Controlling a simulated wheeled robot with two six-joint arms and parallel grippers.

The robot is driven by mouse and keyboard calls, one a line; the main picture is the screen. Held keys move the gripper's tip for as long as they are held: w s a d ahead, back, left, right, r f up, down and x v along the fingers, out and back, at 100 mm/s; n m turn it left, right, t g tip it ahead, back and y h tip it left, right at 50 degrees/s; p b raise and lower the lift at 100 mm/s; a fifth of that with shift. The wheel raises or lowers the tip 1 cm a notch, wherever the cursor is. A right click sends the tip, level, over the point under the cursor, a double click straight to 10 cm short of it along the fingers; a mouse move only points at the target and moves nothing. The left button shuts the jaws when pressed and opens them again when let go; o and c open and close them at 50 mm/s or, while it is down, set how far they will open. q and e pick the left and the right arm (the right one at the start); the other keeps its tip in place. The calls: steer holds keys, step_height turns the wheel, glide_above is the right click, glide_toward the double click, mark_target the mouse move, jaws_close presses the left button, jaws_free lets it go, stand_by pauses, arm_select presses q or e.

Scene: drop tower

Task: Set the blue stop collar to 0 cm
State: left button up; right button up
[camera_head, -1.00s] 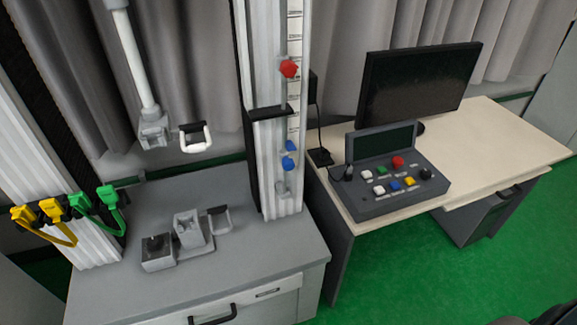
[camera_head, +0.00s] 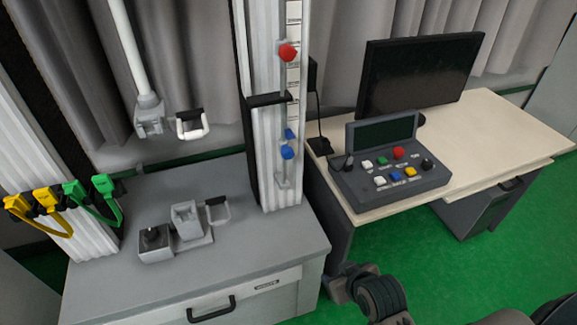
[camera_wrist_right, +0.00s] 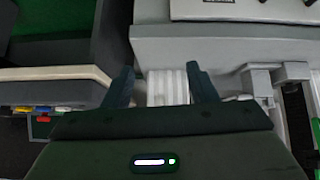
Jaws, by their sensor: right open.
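The blue stop collar (camera_head: 287,152) sits low on the thin vertical rod of the right-hand column, with a smaller blue part (camera_head: 289,134) just above it. A scale strip (camera_head: 293,85) runs up the column beside the rod, and its marks are too small to read. A red collar (camera_head: 288,53) is higher on the same rod. My right gripper (camera_wrist_right: 160,80) shows in the right wrist view with its two dark fingers apart and nothing between them; a ribbed pale column lies beyond. In the head view, my right arm shows at the bottom, below and right of the blue collar, well apart from it. My left gripper is out of view.
A grey cabinet (camera_head: 250,262) carries the column and a small grey device (camera_head: 187,222). To the right, a desk (camera_head: 480,140) holds a control box (camera_head: 390,182) and a monitor (camera_head: 418,80). Yellow and green clips (camera_head: 75,192) hang at the left.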

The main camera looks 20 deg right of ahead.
steer(key=w+a+r+t+y, duration=0.1)
steer(key=w+a+r+t, duration=0.2)
steer(key=w+r+t, duration=0.5)
steer(key=t, duration=0.2)
glide_toward(289, 155)
steer(key=shift+m+h, duration=0.3)
steer(key=shift+m, duration=0.1)
steer(key=w+p, duration=0.1)
steer(key=w, duration=0.5)
steer(key=w+p, duration=0.1)
steer(key=w, duration=0.3)
steer(key=shift+a+p, duration=0.3)
steer(key=shift+w+f, duration=0.1)
steer(key=shift+w, duration=0.4)
